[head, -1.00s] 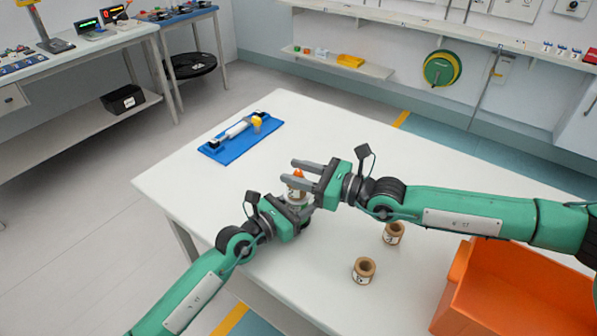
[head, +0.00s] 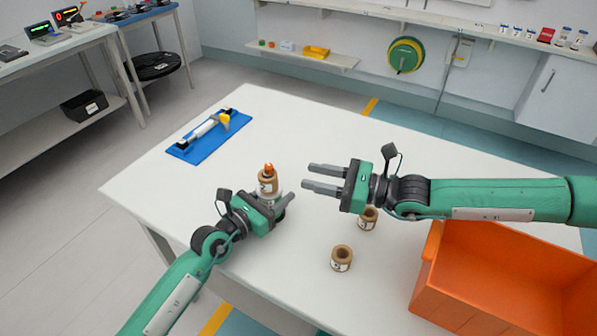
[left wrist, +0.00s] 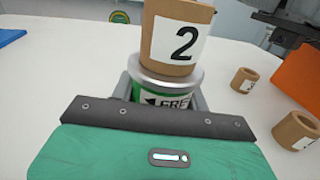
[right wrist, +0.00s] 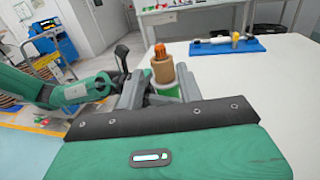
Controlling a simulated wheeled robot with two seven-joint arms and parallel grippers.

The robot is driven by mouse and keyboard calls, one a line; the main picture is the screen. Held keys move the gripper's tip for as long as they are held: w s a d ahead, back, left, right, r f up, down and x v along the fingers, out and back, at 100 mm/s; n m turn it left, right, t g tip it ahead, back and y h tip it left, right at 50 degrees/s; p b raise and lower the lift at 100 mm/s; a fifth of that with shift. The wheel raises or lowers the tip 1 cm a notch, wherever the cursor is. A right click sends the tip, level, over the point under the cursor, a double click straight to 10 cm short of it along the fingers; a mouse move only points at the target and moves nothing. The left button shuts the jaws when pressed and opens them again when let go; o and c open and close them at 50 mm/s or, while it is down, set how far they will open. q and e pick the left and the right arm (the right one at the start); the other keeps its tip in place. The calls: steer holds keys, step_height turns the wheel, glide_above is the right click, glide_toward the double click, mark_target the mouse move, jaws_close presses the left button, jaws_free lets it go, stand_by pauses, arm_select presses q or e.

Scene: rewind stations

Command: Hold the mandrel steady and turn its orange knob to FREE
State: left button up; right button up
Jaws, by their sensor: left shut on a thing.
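The mandrel stands upright on the white table with a cardboard core (head: 267,186) on it and the orange knob (head: 269,169) on top. In the left wrist view the core (left wrist: 176,38) reads 2, and the green-and-white mandrel base (left wrist: 165,95) below shows an arrow and part of a word, "FRE". My left gripper (head: 277,203) is shut on this base from the front, below the core. My right gripper (head: 313,177) is open and empty, to the right of the knob and apart from it. The right wrist view shows the knob (right wrist: 160,50) beyond its fingers.
Two loose cores, one (head: 342,258) in front and one (head: 368,219) behind it, stand right of the mandrel. An orange bin (head: 480,290) is at the right. A blue board (head: 185,153) with a white tool lies at the table's far left.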

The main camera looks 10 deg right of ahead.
steer(key=shift+s+d, duration=0.3)
steer(key=shift+d, duration=0.25)
steer(key=shift+o, duration=0.2)
